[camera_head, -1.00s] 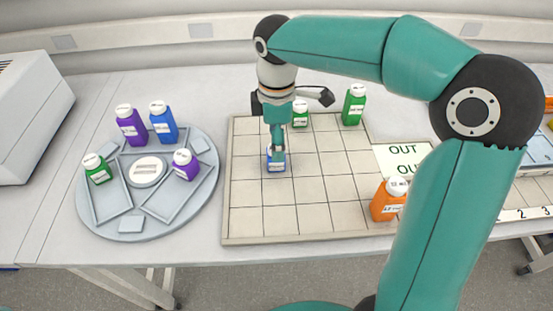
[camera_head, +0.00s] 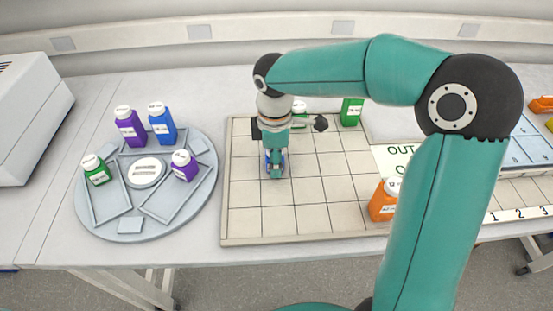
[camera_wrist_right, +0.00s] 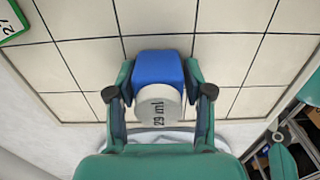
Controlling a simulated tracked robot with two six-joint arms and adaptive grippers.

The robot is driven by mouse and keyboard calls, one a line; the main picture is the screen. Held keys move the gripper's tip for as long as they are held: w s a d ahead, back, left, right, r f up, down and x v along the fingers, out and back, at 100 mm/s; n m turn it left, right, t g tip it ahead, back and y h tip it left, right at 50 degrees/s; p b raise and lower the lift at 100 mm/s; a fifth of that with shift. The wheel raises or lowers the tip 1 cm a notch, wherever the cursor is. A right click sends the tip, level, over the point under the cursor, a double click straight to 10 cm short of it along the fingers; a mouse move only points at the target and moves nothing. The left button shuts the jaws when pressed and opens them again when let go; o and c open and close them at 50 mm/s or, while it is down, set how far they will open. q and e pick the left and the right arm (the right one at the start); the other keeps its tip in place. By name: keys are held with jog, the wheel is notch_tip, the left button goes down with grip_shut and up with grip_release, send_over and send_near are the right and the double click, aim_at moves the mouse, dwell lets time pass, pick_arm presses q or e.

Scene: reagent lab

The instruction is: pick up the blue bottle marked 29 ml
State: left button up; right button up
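The blue bottle marked 29 ml (camera_wrist_right: 159,68) stands on the tiled grid board (camera_head: 242,222). Its white cap with the "29 ml" label faces the right wrist camera. In the head view most of the bottle is hidden behind my right gripper (camera_head: 275,168), with blue showing at its sides. In the right wrist view the two fingers of my right gripper (camera_wrist_right: 159,75) stand on either side of the bottle, close to its walls. A narrow gap seems to remain, so the gripper looks open around it. My left gripper is not in view.
A round grey tray (camera_head: 131,224) at left holds another blue bottle (camera_head: 162,124), two purple bottles and a green one. Green bottles (camera_head: 351,112) stand at the board's back. An orange bottle (camera_head: 383,203) stands at its right, by the OUT sheet (camera_head: 392,158).

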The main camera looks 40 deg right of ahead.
jog(key=c, duration=0.6)
jog(key=shift+r, duration=0.1)
